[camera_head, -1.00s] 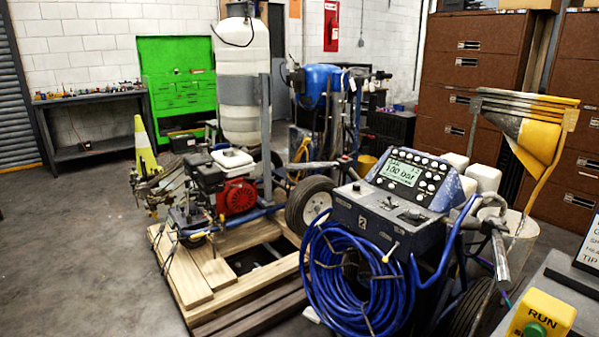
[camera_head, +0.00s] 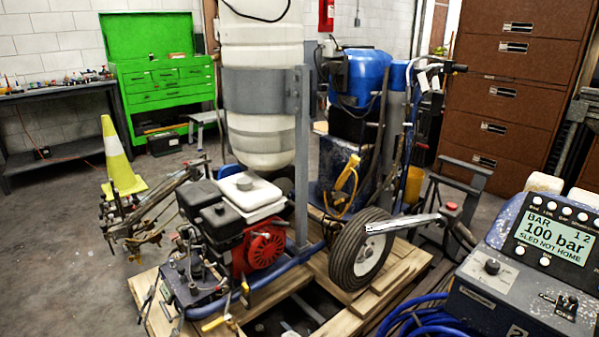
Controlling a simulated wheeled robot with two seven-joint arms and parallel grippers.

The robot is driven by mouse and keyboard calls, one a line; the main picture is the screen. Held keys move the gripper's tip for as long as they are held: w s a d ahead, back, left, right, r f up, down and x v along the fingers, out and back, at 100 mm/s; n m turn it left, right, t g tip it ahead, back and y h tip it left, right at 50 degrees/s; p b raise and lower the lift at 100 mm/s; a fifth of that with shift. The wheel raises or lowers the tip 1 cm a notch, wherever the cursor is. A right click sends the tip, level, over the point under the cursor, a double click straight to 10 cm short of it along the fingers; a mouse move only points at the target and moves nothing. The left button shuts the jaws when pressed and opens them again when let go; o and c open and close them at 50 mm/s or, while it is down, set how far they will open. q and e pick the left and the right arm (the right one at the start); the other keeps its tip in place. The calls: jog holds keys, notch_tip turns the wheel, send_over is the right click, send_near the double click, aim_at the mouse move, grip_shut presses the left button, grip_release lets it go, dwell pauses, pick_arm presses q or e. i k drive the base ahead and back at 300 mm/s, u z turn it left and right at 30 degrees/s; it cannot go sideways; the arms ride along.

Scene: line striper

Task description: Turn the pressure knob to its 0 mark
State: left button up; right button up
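The striper's control console (camera_head: 470,300) is at the lower right, partly cut off by the picture's edge. A dark round knob (camera_head: 492,267) stands on its grey top panel; I cannot read a mark or a label naming it as the pressure knob. The display (camera_head: 553,239) reads "BAR 1 2", "100 bar", "SLED NOT HOME". A small lever switch (camera_head: 567,305) sits right of the knob. Neither of my grippers shows.
A wooden pallet (camera_head: 225,318) carries a red and black engine (camera_head: 240,225) and lies left of the console. A wheel (camera_head: 362,250) and a blue hose (camera_head: 415,318) are between them. A yellow cone (camera_head: 118,158) stands at left.

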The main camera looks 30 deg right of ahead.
aim_at(492, 266)
jog(key=i, duration=0.2)
jog(key=z, duration=3)
jog(key=i, duration=0.15)
jog(key=u, duration=0.25)
